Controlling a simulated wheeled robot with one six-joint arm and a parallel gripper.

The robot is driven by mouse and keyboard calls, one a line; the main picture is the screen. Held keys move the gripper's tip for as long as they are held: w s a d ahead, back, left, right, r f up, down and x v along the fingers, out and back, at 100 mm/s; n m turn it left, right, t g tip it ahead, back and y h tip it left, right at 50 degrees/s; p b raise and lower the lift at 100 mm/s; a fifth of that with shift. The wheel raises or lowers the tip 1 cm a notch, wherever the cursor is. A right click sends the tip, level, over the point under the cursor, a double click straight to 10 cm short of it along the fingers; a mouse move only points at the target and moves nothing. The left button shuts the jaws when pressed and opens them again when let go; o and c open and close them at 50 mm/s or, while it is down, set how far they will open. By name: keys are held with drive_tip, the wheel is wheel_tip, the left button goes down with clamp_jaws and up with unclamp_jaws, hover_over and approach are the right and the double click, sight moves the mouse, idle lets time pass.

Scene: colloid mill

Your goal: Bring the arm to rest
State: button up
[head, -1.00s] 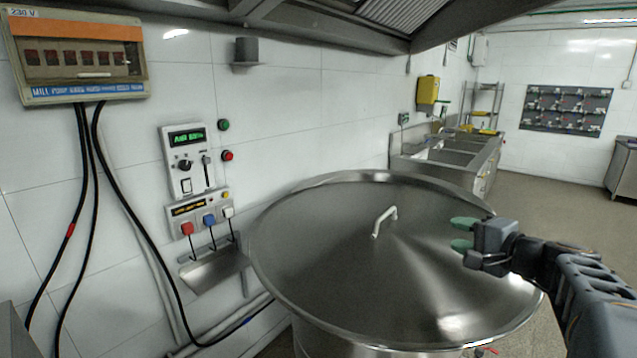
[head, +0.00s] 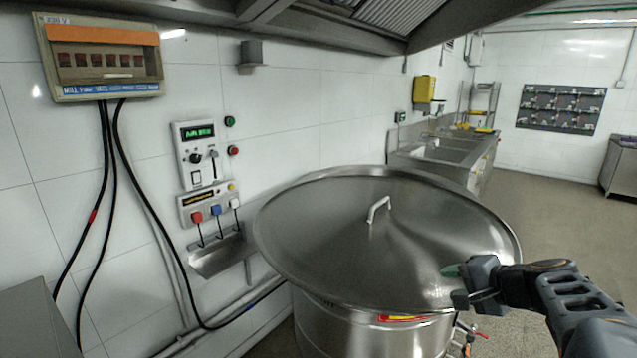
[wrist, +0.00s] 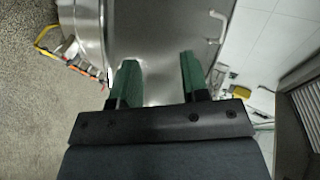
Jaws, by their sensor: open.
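My gripper (head: 452,284) is at the right of the head view, in front of the right part of a large steel vessel's lid (head: 320,240). Its two green fingers show apart in the wrist view (wrist: 157,82), with nothing between them but the lid's steel surface behind. The lid has a white handle (head: 379,209), which is apart from my gripper. The handle also shows in the wrist view (wrist: 217,27), up and to the right of the fingers. Whether the fingers touch the lid I cannot tell.
A control panel (head: 199,157) with buttons and a small steel shelf (head: 220,257) are on the left wall. A breaker box (head: 105,60) hangs above left. A steel sink (head: 445,150) stands behind. Open floor (head: 560,210) lies at the right. A hood (head: 330,25) hangs overhead.

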drive_tip(key=s+a+f+n+g+h+p, duration=0.1)
drive_tip(key=s+a+f+n+g+h, duration=0.1)
drive_tip(key=s+a+n, duration=0.3)
drive_tip(key=s+a+f+n+g+h+p, duration=0.1)
drive_tip(key=s+a+f+n+g+h, duration=0.2)
drive_tip(key=s, duration=0.6)
drive_tip(key=a+f+n+g, duration=0.1)
drive_tip(key=a+f+n, duration=0.1)
drive_tip(key=a+n, duration=0.1)
drive_tip(key=shift+a+h+p, duration=0.3)
drive_tip(key=shift+a, duration=0.15)
drive_tip(key=shift+f, duration=0.1)
